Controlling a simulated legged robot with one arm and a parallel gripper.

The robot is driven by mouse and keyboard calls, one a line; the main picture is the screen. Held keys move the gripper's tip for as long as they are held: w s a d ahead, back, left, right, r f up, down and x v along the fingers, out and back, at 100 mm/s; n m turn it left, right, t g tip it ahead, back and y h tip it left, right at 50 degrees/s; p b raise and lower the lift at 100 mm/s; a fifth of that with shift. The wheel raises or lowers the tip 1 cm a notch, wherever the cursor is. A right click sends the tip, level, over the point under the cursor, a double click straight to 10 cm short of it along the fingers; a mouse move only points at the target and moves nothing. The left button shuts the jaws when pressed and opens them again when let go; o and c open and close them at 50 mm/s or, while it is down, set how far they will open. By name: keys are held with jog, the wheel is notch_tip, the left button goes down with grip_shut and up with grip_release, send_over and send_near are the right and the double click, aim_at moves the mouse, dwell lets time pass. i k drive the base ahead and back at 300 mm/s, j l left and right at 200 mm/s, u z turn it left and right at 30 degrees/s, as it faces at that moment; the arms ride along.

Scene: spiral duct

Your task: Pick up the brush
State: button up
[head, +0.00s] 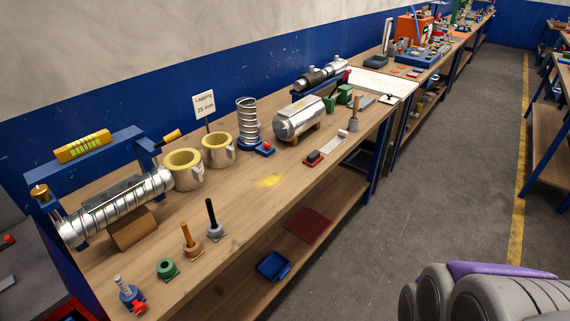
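I cannot tell for certain which thing is the brush. Several upright handled tools stand on the workbench (265,205). One has a black handle and a grey base (214,228). One with a wooden handle (188,240) stands just left of it. Another wooden-handled tool (354,112) stands at the bench's right side, near a pale flat strip. A small dark block on a red base (313,157) lies near the front edge. Their bristles, if any, are too small to make out. My gripper is not in view.
A spiral duct (120,206) on a blue stand, two yellow-lined rings (184,168), a coil (247,118) and a silver cylinder (299,118) occupy the bench's back. A green ring (166,268) and blue clamp (131,295) stand at front left. The floor aisle (430,180) is clear.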

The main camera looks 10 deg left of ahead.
aim_at(357, 97)
jog(key=u, duration=0.45)
jog(key=i+l+u, duration=0.35)
jog(key=l, duration=0.2)
jog(key=i+l+u, duration=0.35)
jog(key=l, duration=0.3)
jog(key=i+l+u, duration=0.15)
jog(key=l, duration=0.2)
jog(key=i+l, duration=0.1)
jog(key=l, duration=0.25)
jog(key=i+l, duration=0.15)
jog(key=l, duration=0.2)
jog(key=i+l, duration=0.1)
jog(key=l, duration=0.25)
jog(key=i+l, duration=0.15)
jog(key=l, duration=0.2)
